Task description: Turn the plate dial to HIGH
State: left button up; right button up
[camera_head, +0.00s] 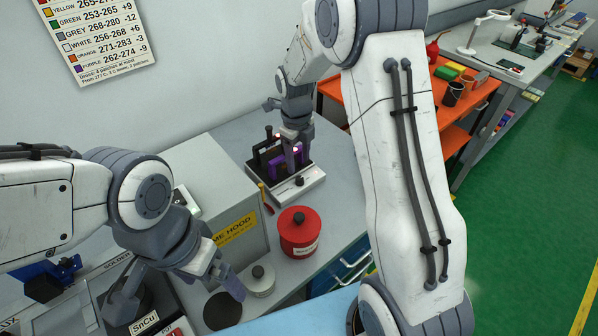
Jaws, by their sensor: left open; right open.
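The plate (312,184) is a white-based unit with a dark top, on the grey bench against the wall. Its dial (299,181) is a small black knob on the front face; I cannot read its setting. Dark and purple upright pieces (275,160) stand on the plate. My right gripper (296,158) is open, pointing down over the plate among these pieces, behind and above the dial. Its fingertips are small and partly merged with the pieces, so contact is unclear. My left gripper (178,297) is open and empty at the lower left, far from the plate.
A red lidded canister (299,232) stands just in front of the plate. A grey fume hood box (215,185) is left of it. A small pale lidded jar (260,281) and a dark round disc (222,310) are nearer. An orange shelf cart (452,132) stands right.

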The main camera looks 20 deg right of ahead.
notch_tip(320, 180, up, 4)
jog(key=shift+a+f, duration=0.1)
jog(key=shift+f, duration=0.1)
jog(key=shift+s, duration=0.15)
